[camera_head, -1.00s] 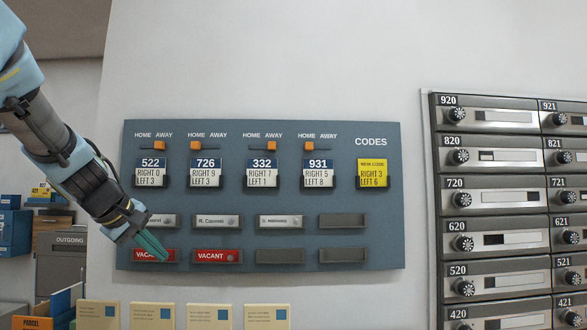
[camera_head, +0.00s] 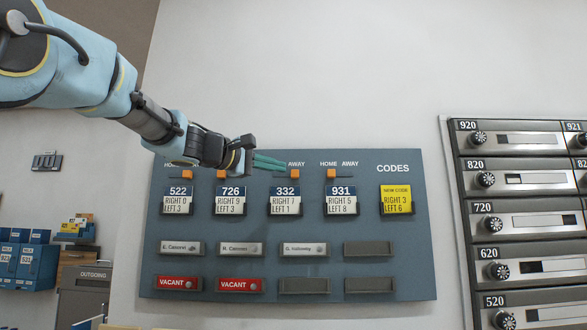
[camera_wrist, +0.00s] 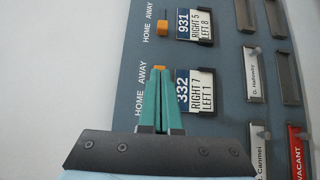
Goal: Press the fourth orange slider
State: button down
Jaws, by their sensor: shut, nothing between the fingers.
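The fourth orange slider (camera_head: 331,174) is above the 931 card (camera_head: 341,191) on the blue-grey panel, at the HOME end of its track. It also shows in the wrist view (camera_wrist: 163,29), clear of my fingers. My gripper (camera_head: 285,164) is shut and empty, its green fingers pointing right across the panel's upper part. The fingertips are just left of the third orange slider (camera_head: 295,174), above the 332 card. In the wrist view my gripper (camera_wrist: 160,76) has its tips right at that third slider (camera_wrist: 159,69); I cannot tell whether they touch.
The first (camera_head: 187,174) and second (camera_head: 221,174) orange sliders sit beneath my arm. A yellow code card (camera_head: 395,200) is at the panel's right. Name slots and red VACANT plates (camera_head: 178,283) lie below. Grey mailboxes (camera_head: 520,180) stand farther right. The wall above the panel is bare.

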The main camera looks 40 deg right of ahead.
jog(key=p, duration=0.4)
send_near(327, 175)
jog(key=w+d, duration=0.2)
jog(key=w, duration=0.1)
jog(key=shift+w+d+r, duration=0.2)
jog(key=shift+d+r, duration=0.1)
jog(key=shift+r, duration=0.1)
jog(key=shift+s+d+f+p, duration=0.1)
jog(key=shift+s+d+p, duration=0.3)
jog(key=shift+s+d, duration=0.5)
jog(key=shift+s+d+f, duration=0.15)
jog(key=shift+s+d, duration=0.2)
jog(key=shift+d, duration=0.45)
jog(key=s+d, duration=0.1)
jog(key=d, duration=0.1)
jog(key=s+d+b, duration=0.1)
jog(key=s+d, duration=0.1)
jog(key=shift+s+f, duration=0.1)
jog(key=shift+s, duration=0.05)
jog(key=shift+s+d, duration=0.2)
